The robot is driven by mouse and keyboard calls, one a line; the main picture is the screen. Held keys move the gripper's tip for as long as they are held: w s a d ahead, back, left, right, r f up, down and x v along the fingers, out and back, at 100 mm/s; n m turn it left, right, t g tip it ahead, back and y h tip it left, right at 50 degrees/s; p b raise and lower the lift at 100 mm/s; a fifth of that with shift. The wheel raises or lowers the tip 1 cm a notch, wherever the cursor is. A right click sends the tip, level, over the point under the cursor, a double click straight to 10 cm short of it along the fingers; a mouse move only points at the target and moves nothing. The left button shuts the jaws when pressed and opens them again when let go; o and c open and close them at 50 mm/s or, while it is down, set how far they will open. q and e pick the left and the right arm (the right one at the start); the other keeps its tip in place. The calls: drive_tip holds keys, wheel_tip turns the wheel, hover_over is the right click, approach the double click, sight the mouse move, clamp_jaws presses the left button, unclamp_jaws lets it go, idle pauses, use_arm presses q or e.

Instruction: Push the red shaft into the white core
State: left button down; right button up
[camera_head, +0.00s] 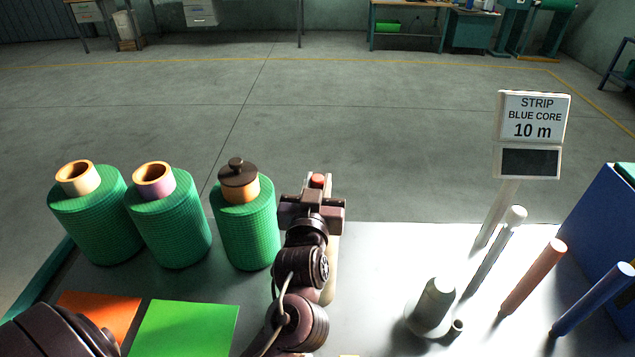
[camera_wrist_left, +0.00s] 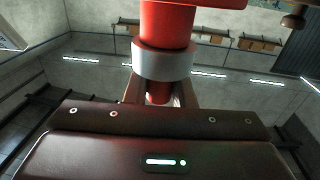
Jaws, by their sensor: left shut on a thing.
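My left gripper (camera_head: 315,197) is shut on the red shaft (camera_head: 318,181), to the right of the green rolls. The left wrist view shows the red shaft (camera_wrist_left: 166,22) with a grey collar (camera_wrist_left: 165,60), its lower part between the fingers (camera_wrist_left: 158,92). Its far end is out of that view. The leftmost green roll (camera_head: 92,222) stands upright with a whitish, tan-rimmed core (camera_head: 77,180), open at the top. The shaft is well apart from this core, with two other rolls between them. My right gripper is not in view.
The middle roll (camera_head: 170,230) has a purplish core; the right roll (camera_head: 246,230) has a dark knobbed cap. White (camera_head: 498,245), orange (camera_head: 535,276) and blue (camera_head: 592,300) posts, a grey cone (camera_head: 434,306) and a sign (camera_head: 533,117) stand right. Orange and green sheets (camera_head: 185,328) lie front left.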

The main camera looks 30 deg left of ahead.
use_arm(q)
drive_tip(key=shift+f, duration=0.3)
drive_tip(key=c, duration=1.1)
unclamp_jaws()
drive_tip(key=shift+s, duration=0.1)
drive_tip(key=shift+c, duration=0.2)
drive_tip(key=shift+f, duration=0.25)
drive_tip(key=p+v, duration=0.1)
drive_tip(key=v, duration=0.6)
drive_tip(key=shift+s+d+p, duration=0.15)
drive_tip(key=shift+s+p, duration=0.2)
drive_tip(key=shift+r, duration=0.2)
